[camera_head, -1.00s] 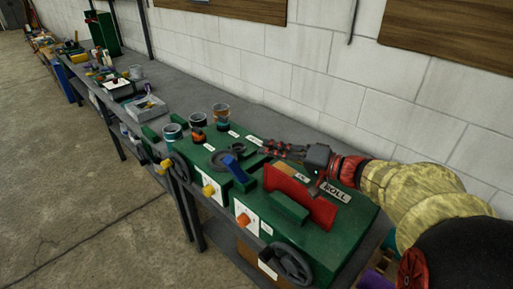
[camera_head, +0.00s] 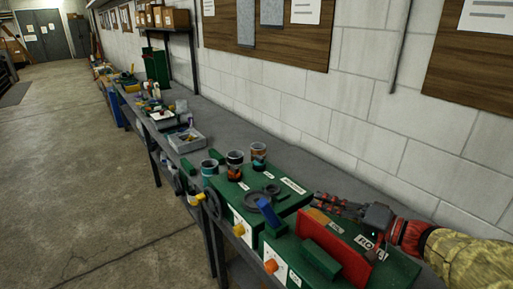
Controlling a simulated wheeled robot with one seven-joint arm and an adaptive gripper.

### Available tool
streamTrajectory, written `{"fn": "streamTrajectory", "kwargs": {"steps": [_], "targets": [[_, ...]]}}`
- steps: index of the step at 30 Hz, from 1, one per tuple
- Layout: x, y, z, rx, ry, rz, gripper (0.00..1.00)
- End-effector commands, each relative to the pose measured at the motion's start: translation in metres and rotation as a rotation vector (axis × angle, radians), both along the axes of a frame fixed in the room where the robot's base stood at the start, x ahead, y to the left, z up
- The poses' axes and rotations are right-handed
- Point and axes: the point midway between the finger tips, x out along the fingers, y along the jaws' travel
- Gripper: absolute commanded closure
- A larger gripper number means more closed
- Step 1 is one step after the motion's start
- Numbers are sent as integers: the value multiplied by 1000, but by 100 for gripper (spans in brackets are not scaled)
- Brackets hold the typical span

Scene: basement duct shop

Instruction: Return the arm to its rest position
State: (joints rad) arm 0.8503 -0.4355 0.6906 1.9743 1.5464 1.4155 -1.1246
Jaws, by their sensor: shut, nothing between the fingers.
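My gripper (camera_head: 338,203) is at the right, above the green machine housings on the bench. Its dark red and black fingers point left and look closed, with nothing visible between them. My arm, in yellowish covering with a red cuff, comes in from the right edge. A red upright plate (camera_head: 333,247) on the nearest green machine (camera_head: 395,270) stands just below and in front of the gripper. I cannot tell whether the gripper touches anything.
A long grey bench (camera_head: 228,142) runs along the block wall. It holds several cups (camera_head: 235,160), a grey tray (camera_head: 187,140) and a green machine with a blue lever (camera_head: 270,215). Handwheels and orange knobs (camera_head: 271,265) stick out in front. The concrete floor (camera_head: 80,170) at left is clear.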

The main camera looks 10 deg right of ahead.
Motion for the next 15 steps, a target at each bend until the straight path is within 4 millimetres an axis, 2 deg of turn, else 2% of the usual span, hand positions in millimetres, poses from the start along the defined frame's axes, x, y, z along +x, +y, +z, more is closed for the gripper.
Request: {"fn": "streamTrajectory", "kwargs": {"steps": [2,4,7,9,12,15], "targets": [[-1,6,-1,-6,13,13,100],[-4,21,-4,-20,44,44,100],[-17,58,-14,-66,139,122,100],[-34,90,-26,-123,234,190,100],[-64,126,-45,-232,369,267,100],[-96,148,-64,-359,484,313,100]]}}
